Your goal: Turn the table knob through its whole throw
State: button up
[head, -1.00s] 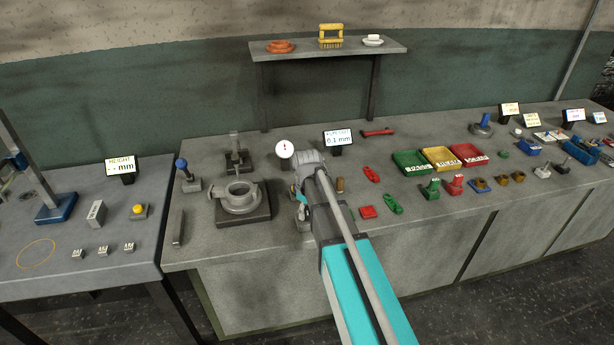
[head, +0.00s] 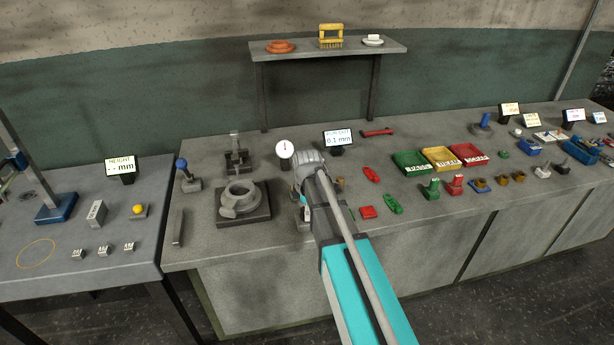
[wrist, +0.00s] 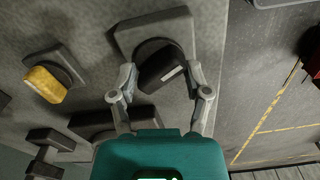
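The table knob (wrist: 160,68) is a dark bar-shaped grip with a pale line, on a grey square base (wrist: 123,35). My gripper (wrist: 161,76) has one finger on each side of the bar and appears closed on it. The bar sits at a slant in the wrist view. In the head view my gripper (head: 304,203) is low over the bench, and my wrist hides the knob. The grey ring casting (head: 240,197) sits on its dark square table (head: 262,216) to the left, its lug towards the lower left.
A dial gauge (head: 285,150) and the runout display (head: 338,139), reading about 0.1 mm, stand behind my gripper. A blue-topped lever (head: 182,165) is at the left. Red (head: 368,212) and green (head: 393,205) parts lie close on the right. A yellow-topped piece (wrist: 45,84) sits beside the knob.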

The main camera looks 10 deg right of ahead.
jog(key=shift+n, duration=1)
notch_tip(320, 180, up, 14)
jog(key=p, duration=1.3)
jog(key=shift+p, duration=0.4)
jog(key=shift+f, duration=0.1)
jog(key=shift+m, duration=0.3)
jog(key=m, duration=0.8)
jog(key=shift+f, duration=0.15)
notch_tip(320, 180, down, 14)
jog(key=b, duration=1.3)
jog(key=shift+r+b, duration=0.25)
jog(key=shift+b, duration=0.1)
